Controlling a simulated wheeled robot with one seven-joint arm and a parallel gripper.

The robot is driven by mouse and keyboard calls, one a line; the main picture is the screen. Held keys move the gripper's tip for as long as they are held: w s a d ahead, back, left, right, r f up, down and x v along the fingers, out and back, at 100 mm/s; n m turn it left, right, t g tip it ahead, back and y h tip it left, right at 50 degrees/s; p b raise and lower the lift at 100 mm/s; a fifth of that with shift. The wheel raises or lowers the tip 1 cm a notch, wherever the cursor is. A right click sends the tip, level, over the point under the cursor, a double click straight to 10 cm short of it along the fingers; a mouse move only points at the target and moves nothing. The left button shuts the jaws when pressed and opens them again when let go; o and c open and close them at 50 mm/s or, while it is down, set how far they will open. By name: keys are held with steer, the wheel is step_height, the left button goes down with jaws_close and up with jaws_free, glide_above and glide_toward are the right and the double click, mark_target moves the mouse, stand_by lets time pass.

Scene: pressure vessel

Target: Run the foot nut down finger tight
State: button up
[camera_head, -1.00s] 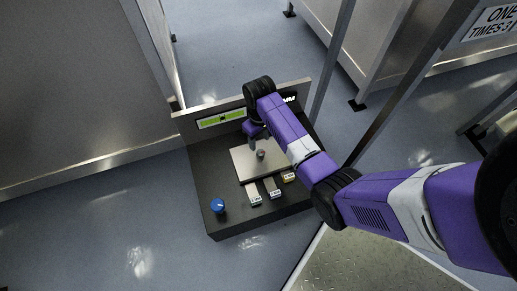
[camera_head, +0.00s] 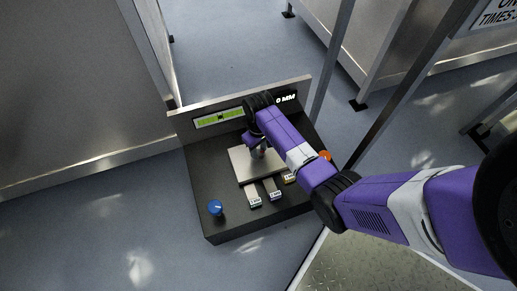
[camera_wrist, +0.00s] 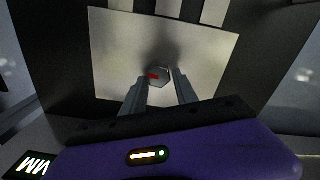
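The foot nut (camera_wrist: 158,76) is a grey hexagon with a red mark on its top. In the wrist view it sits over the middle of a bright metal plate (camera_wrist: 110,50). My gripper (camera_wrist: 161,83) is open, with one finger on each side of the nut's near part. I cannot tell whether the fingers touch it. In the head view my gripper (camera_head: 258,151) is low over the plate (camera_head: 241,167), and its fingers mostly hide the nut.
The plate lies on a black base (camera_head: 228,229). Several small labelled blocks (camera_head: 253,200) line its front edge. A blue knob (camera_head: 215,207) stands at the front left and an orange one (camera_head: 325,156) at the right. A green level display (camera_head: 219,118) and upright panel stand behind.

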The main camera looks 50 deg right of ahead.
jaws_close()
steer(key=shift+r+p, duration=0.1)
steer(key=shift+p, duration=0.25)
steer(key=shift+r+m+p, duration=0.1)
steer(key=shift+m+p, duration=0.45)
steer(key=shift+m, duration=0.05)
steer(key=shift+m+p, duration=1.1)
steer(key=shift+m, duration=0.1)
steer(key=shift+d+m+p, duration=0.15)
steer(key=shift+m+p, duration=0.7)
steer(key=shift+m, duration=0.35)
steer(key=shift+s+d+f+m+p, duration=0.1)
steer(key=shift+m+p, duration=0.25)
steer(key=shift+m, duration=0.5)
steer(key=shift+s+f+m+p, duration=0.1)
steer(key=shift+m+p, duration=0.25)
steer(key=shift+m, duration=0.5)
